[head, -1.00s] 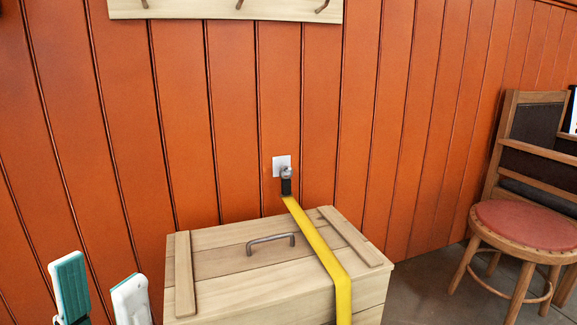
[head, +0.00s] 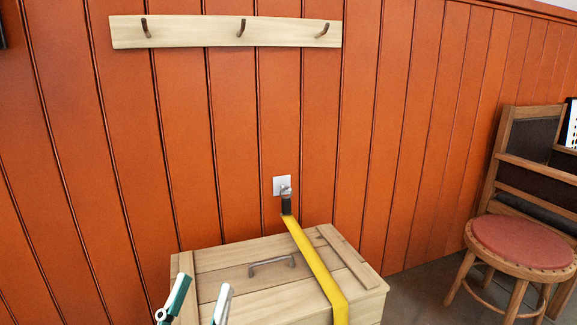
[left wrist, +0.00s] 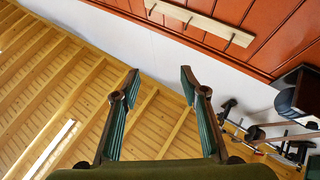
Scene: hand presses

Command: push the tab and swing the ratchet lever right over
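A yellow strap (head: 318,270) runs from a dark end fitting (head: 287,204) at a pale wall plate (head: 282,185) down over a wooden chest (head: 220,262) in the head view. No ratchet, tab or lever shows clearly in either view; the front of the chest is below the picture. My left gripper (head: 204,282) is at the bottom left, in front of the chest's left part. In the left wrist view, its two green-padded fingers (left wrist: 160,74) stand wide apart with nothing between them. My right gripper is not in view.
A rail with hooks (head: 190,31) is on the orange plank wall (head: 400,130). A wooden chair with a red seat (head: 510,242) stands at the right. The left wrist view looks up at a wooden ceiling (left wrist: 60,90), with dark clamp-like items (left wrist: 232,112) at its right.

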